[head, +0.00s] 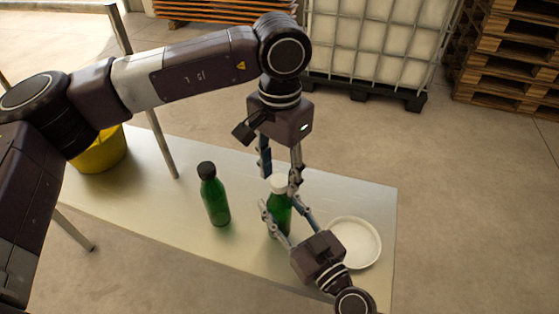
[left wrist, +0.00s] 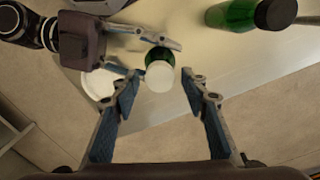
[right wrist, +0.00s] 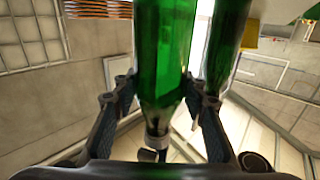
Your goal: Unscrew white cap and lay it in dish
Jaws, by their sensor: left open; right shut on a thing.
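A green bottle (head: 280,215) with a white cap (head: 279,184) stands upright on the table. My right gripper (head: 283,212) is shut on the green bottle's body. My left gripper (head: 280,172) points down from above, open, with its fingers on either side of the cap. In the left wrist view the white cap (left wrist: 160,78) sits on the bottle between the spread fingers, with gaps beside it. The right wrist view shows the held bottle (right wrist: 163,55) between the right fingers. A white round dish (head: 362,243) lies right of the bottle; the right gripper covers part of it.
A second green bottle (head: 214,200) with a black cap stands to the left on the metal table (head: 160,205). A yellow bucket (head: 98,155) is at the far left. Pallets and a caged white tank are beyond.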

